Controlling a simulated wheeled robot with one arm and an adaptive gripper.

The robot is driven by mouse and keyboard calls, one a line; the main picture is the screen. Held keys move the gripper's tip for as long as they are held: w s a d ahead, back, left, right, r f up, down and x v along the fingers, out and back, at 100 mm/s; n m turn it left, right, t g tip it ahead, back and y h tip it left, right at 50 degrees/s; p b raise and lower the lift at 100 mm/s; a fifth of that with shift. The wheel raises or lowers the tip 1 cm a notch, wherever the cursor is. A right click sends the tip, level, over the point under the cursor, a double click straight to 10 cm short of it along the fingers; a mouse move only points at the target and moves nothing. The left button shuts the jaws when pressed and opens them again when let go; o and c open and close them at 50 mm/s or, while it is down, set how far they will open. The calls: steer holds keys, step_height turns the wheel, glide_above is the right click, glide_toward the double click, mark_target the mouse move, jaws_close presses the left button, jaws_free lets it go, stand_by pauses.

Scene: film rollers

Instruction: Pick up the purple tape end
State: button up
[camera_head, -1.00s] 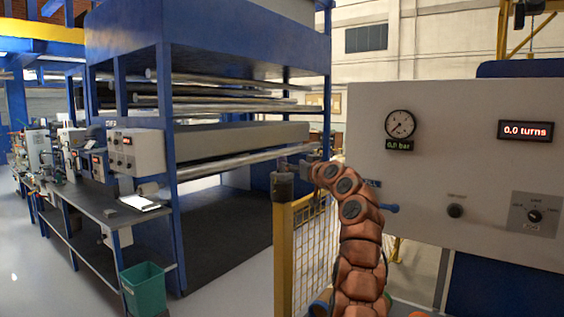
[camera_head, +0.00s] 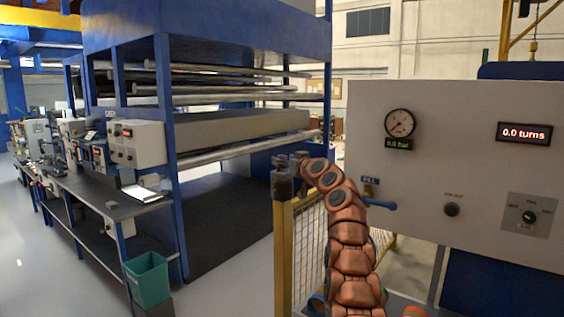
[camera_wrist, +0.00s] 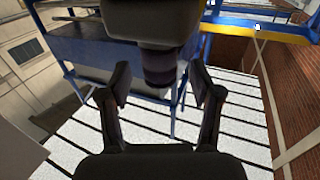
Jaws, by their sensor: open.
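My gripper (camera_head: 291,158) is at the end of my orange-brown arm, by the top of a yellow post in the head view. In the wrist view my gripper (camera_wrist: 163,88) has its two dark fingers spread apart, with nothing held between them. A dark, faintly purplish cylinder (camera_wrist: 161,67) hangs below a grey-brown block (camera_wrist: 155,22) and shows between and beyond the fingertips. I cannot tell whether this cylinder is the purple tape end. No tape end is clearly visible in the head view.
A yellow post (camera_head: 283,255) with mesh fencing stands below my gripper. A grey control panel (camera_head: 440,170) with a gauge and a blue lever (camera_head: 381,204) is close on the right. A blue roller frame (camera_head: 170,120) and a long bench (camera_head: 88,205) stand left.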

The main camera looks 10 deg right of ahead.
steer(key=shift+c, duration=0.2)
jaws_close()
steer(key=shift+r, duration=0.1)
steer(key=shift+r+p, duration=1.1)
steer(key=shift+r, duration=0.65)
steer(key=shift+s+a+f+b, duration=0.1)
steer(key=shift+s+f+b, duration=0.25)
steer(key=shift+b, duration=0.75)
steer(key=s+r+b, duration=0.2)
steer(key=s+b, duration=1.3)
steer(key=b, duration=0.1)
steer(key=shift+s, duration=0.2)
